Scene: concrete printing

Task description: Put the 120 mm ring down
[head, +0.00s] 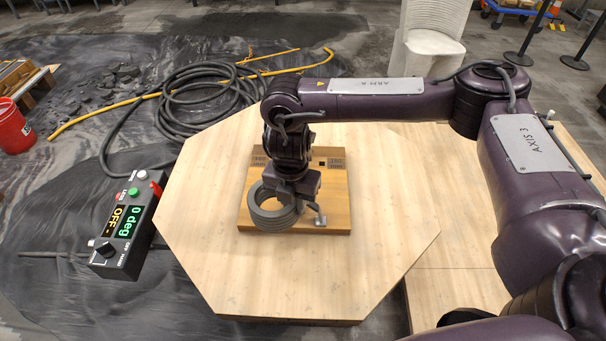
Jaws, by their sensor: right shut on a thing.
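A grey ring (272,214) with ridged, layered walls is at the front left of a square wooden board (338,205) in the middle of the octagonal wooden table (205,230). My right gripper (297,195) comes down from above and is shut on the ring's right side. I cannot tell whether the ring touches the board. Two labels (337,164) are at the board's back edge, partly hidden by my arm. A small metal piece (320,218) stands right of the ring. My left gripper is out of view.
A black control box (128,225) with lit displays reading "0 deg" and "OFF" is left of the table. Coiled black hose (205,95) and a yellow hose (95,122) lie behind it. A red bucket (12,127) is far left. A white printed chair (430,45) stands behind. The table's front is clear.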

